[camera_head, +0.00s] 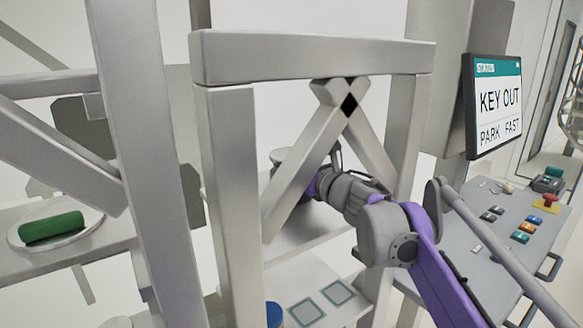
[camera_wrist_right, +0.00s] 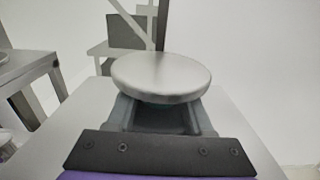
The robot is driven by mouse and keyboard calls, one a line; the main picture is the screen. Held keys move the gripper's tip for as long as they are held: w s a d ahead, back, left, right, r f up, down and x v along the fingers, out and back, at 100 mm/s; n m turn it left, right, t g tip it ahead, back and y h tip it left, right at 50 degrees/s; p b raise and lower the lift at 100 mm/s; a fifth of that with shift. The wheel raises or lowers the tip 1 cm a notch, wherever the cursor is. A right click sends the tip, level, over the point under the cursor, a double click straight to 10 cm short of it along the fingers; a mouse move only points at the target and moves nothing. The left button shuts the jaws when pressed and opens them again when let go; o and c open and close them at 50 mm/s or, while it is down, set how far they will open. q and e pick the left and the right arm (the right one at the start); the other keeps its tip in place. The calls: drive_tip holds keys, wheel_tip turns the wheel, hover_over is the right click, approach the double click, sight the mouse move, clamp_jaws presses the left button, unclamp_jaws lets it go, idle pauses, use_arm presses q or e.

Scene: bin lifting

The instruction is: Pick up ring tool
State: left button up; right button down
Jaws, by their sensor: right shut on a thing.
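A round grey metal disc-topped thing (camera_wrist_right: 162,75) fills the middle of the right wrist view. I cannot tell whether it is the ring tool; no ring opening shows. My right gripper (camera_wrist_right: 163,112) is shut on it, under the disc, which hides the fingertips. In the head view my right arm reaches in from the right, behind the metal frame. Part of the disc (camera_head: 284,155) shows there, behind the diagonal brace that hides most of my right gripper. My left gripper is not in view.
The grey frame (camera_head: 310,56) with crossed braces surrounds my right arm closely. A green cylinder (camera_head: 52,226) lies on a round plate at left. A blue-topped object (camera_head: 274,314) stands low. A control panel (camera_head: 480,235) and a "KEY OUT" screen (camera_head: 496,105) are at right.

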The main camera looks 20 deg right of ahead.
sight(292, 153)
drive_tip(key=shift+r, duration=0.15)
drive_tip(key=shift+r, duration=1.8)
drive_tip(key=b+v, duration=0.1)
drive_tip(key=v, duration=1.7)
drive_tip(key=shift+r+p, duration=1.2)
drive_tip(key=shift+r, duration=0.2)
